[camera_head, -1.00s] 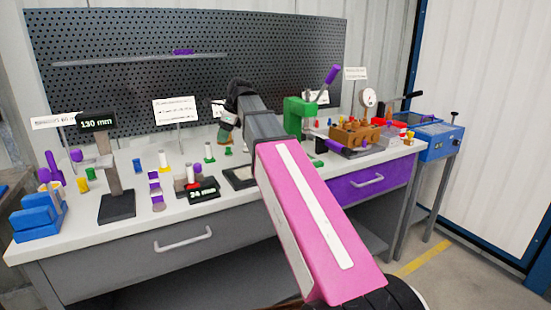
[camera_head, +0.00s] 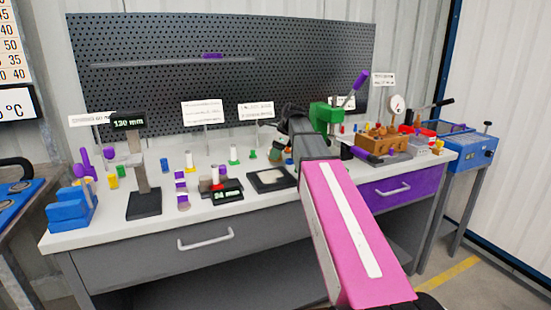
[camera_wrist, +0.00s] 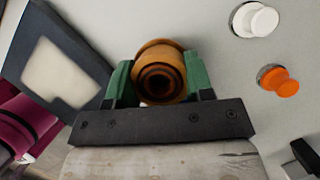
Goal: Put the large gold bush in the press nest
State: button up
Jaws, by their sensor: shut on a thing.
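My gripper (camera_wrist: 158,80) is shut on the large gold bush (camera_wrist: 160,50), a flanged ring seen end-on between the green fingers in the wrist view. In the head view the bush (camera_head: 289,156) is a small, partly hidden spot beside my dark wrist, over the bench just left of the press. The green press (camera_head: 325,116) with its purple-handled lever stands at the back right of the bench. My arm hides its lower part, and I cannot make out the nest.
A dark mat with a pale patch (camera_head: 256,185) lies left of my arm. A white knob-like piece (camera_wrist: 262,22) and an orange one (camera_wrist: 287,88) are right of the bush in the wrist view. A brown block (camera_head: 385,143) with a gauge stands right of the press. Gauges and coloured pins crowd the left.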

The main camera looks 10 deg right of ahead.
jog(key=shift+f, duration=1.1)
jog(key=o, duration=1)
jog(key=shift+f, duration=0.1)
